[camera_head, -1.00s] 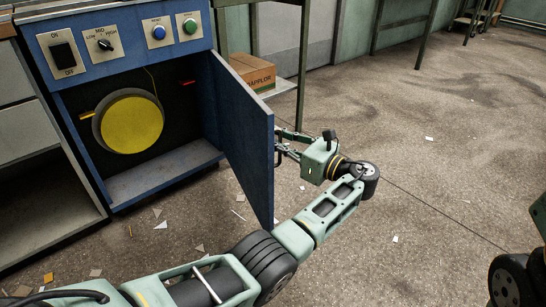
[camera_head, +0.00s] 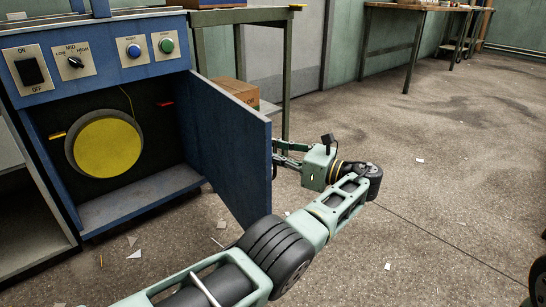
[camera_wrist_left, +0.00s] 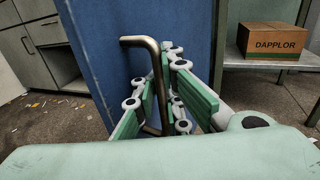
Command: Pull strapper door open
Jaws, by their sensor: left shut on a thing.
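The blue strapper door (camera_head: 228,150) stands swung wide open in the head view, hinged at the right side of the blue strapper cabinet (camera_head: 140,205). Inside the cabinet a yellow round reel (camera_head: 105,147) shows. My left gripper (camera_head: 280,153) is at the outer face of the door, partly hidden behind its free edge. In the left wrist view my left gripper (camera_wrist_left: 172,98) is shut on the door's bent metal handle (camera_wrist_left: 140,42), with green finger pads on both sides of the bar. The right gripper is not in view.
A control panel (camera_head: 90,58) with switches and buttons sits above the opening. A cardboard box (camera_wrist_left: 270,40) marked DAPPLOR rests on a low shelf behind the door. Green table legs (camera_head: 286,80) stand close behind. The floor (camera_head: 430,200) on the right is open, with paper scraps.

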